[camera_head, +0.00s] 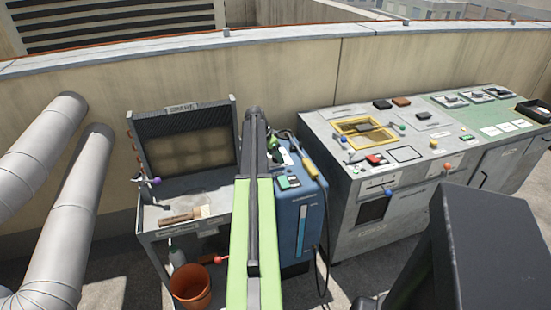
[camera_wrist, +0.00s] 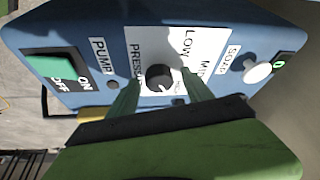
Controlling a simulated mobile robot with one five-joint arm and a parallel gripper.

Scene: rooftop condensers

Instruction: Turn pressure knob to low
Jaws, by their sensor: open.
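The blue washer unit (camera_head: 311,200) stands between the grey cart and the long counter in the head view. In the wrist view, its top panel (camera_wrist: 222,82) shows a white label (camera_wrist: 150,40) with the words PRESSURE, LOW and MID. The round black pressure knob (camera_wrist: 159,74) sits on this label. A small light mark shows on its lower right side; which setting it points to is hard to tell. My gripper (camera_wrist: 158,80) is open, its two green fingers on either side of the knob with gaps visible. In the head view my arm hides the gripper and knob.
A green PUMP switch (camera_wrist: 52,63) lies left of the knob and a white SOAP knob (camera_wrist: 257,72) right of it. The cart (camera_head: 160,215) holds a brush (camera_head: 185,216). The grey counter (camera_head: 345,180) is close on the right. A bucket (camera_head: 190,288) stands low.

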